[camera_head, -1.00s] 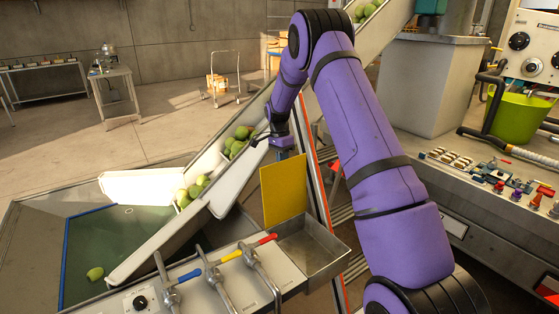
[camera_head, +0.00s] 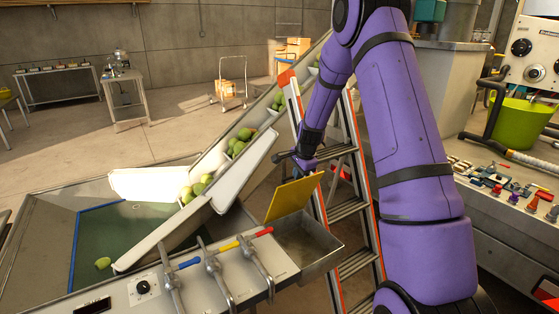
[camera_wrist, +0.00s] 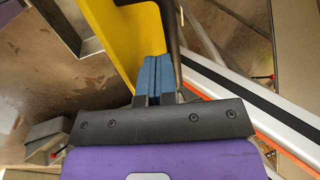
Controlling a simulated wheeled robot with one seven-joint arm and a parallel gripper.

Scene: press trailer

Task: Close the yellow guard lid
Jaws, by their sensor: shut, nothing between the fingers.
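The yellow guard lid (camera_head: 291,200) stands tilted over the open grey metal box (camera_head: 322,258), between upright and flat. The inside of the box still shows below it. My gripper (camera_head: 305,168) is at the lid's upper edge, on the far side, and its tips are partly hidden there. In the wrist view the blue fingers of my gripper (camera_wrist: 152,72) are shut and empty, right beside the yellow lid (camera_wrist: 112,35). They look to be against the lid, but I cannot tell for sure that they touch it.
Levers with blue, yellow and red handles (camera_head: 213,262) stand left of the box. A conveyor with green fruit (camera_head: 240,138) slopes behind the lid. An orange-edged stepladder (camera_head: 350,208) stands close on the right.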

